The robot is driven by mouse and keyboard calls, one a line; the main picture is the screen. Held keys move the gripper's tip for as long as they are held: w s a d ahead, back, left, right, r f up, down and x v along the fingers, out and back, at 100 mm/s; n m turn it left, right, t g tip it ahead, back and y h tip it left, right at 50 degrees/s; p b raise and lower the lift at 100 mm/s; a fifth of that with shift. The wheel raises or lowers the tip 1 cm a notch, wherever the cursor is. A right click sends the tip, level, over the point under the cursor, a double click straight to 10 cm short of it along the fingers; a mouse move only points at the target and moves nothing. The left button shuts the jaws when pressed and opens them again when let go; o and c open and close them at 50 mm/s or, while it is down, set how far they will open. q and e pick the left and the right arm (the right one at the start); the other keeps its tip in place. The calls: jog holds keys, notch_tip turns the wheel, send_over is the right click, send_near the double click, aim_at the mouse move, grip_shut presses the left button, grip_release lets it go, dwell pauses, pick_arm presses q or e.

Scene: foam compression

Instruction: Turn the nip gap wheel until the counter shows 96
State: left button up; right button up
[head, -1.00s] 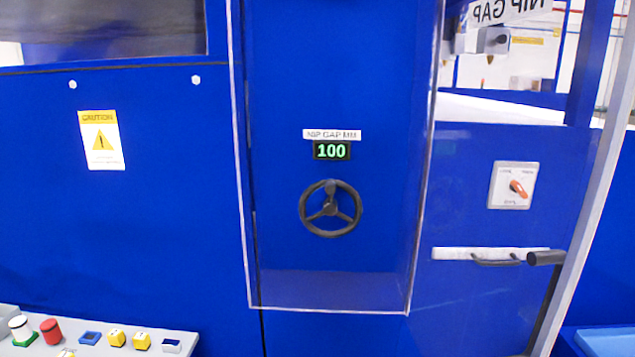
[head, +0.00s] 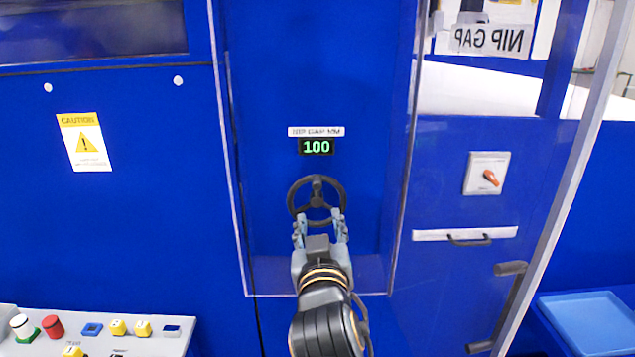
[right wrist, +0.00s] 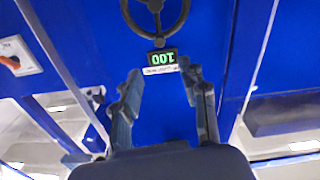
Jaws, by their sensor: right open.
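The nip gap wheel (head: 294,200) is a dark handwheel with three spokes and a knob at its top, on a blue panel. The counter (head: 316,147) above it reads 100 in green, under a white label. My right gripper (head: 320,218) is open and empty, in front of the lower part of the wheel in the head view. In the right wrist view the wheel (right wrist: 184,14) is at the top, beyond the open fingers (right wrist: 162,78), and the counter (right wrist: 163,57) appears upside down. I cannot tell whether the fingers touch the wheel. My left gripper is not in view.
A clear guard edge (head: 240,240) frames the wheel panel. A rotary switch (head: 487,174) and a handle bar (head: 465,236) are to the right. A control box (head: 150,346) with buttons is at lower left, and a blue tray (head: 590,320) at lower right.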

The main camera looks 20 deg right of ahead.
aim_at(317, 188)
jog(key=p+x, duration=0.4)
jog(key=x, duration=0.9)
jog(key=shift+w+d+f, duration=0.1)
jog(key=shift+w, duration=0.25)
grip_shut()
